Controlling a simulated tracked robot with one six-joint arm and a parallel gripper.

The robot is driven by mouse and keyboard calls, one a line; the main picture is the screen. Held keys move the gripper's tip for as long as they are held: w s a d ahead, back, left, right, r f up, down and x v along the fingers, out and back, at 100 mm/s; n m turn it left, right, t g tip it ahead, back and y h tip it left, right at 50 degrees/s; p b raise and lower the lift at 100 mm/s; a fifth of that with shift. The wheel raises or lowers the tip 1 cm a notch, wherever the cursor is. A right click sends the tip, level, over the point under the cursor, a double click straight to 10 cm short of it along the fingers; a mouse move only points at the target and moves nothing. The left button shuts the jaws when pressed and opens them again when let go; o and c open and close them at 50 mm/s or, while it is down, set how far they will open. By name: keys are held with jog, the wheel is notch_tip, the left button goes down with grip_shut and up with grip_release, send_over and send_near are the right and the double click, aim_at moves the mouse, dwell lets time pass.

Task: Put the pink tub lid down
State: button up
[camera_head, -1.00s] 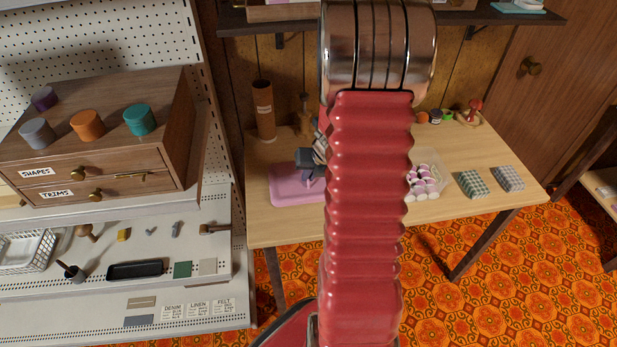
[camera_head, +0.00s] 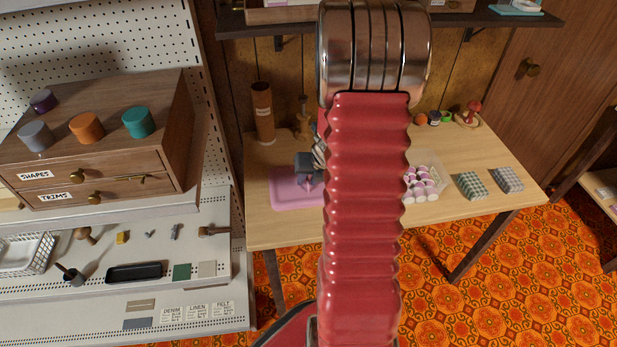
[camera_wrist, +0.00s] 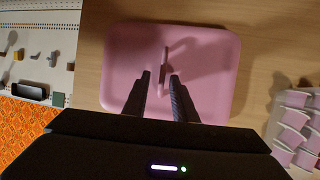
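The pink tub lid (camera_head: 290,198) lies flat at the left end of the wooden table. In the wrist view the lid (camera_wrist: 122,60) fills the middle, a rounded square with a thin upright pink handle (camera_wrist: 165,58). My gripper (camera_wrist: 160,75) is over the lid, its two dark fingers apart on either side of the handle. A gap shows between the handle and the left finger; the right finger is close to it. In the head view my gripper (camera_head: 308,170) is partly hidden behind my red arm, as is the lid's right side.
A clear tray of pink-and-white pieces (camera_head: 424,178) stands right of my arm, with folded checked cloths (camera_head: 472,185) beyond it. A brown cylinder (camera_head: 263,112) stands behind the lid. A white shelf unit (camera_head: 215,225) is close on the left.

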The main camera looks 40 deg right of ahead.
jog(key=shift+r, duration=0.1)
jog(key=v, duration=1.1)
jog(key=shift+s+r, duration=0.25)
jog(key=shift+r, duration=0.15)
dwell(0.5)
jog(key=a+r+n+y, duration=0.1)
jog(key=a+r+n, duration=0.4)
jog(key=a+n, duration=0.55)
jog(key=a+r+n, duration=0.6)
jog(key=a+n, duration=0.3)
jog(key=n, duration=0.2)
jog(key=s+a+r+n, duration=0.2)
jog(key=s+a+n, duration=0.2)
jog(key=n, duration=0.7)
jog(key=s+a+r+n, duration=0.3)
jog(key=s+a+n, duration=0.2)
jog(key=a+n, duration=0.3)
jog(key=n, duration=0.3)
jog(key=shift+s+r+t, duration=0.2)
jog(key=shift+s+t, duration=0.1)
jog(key=shift+s, duration=0.05)
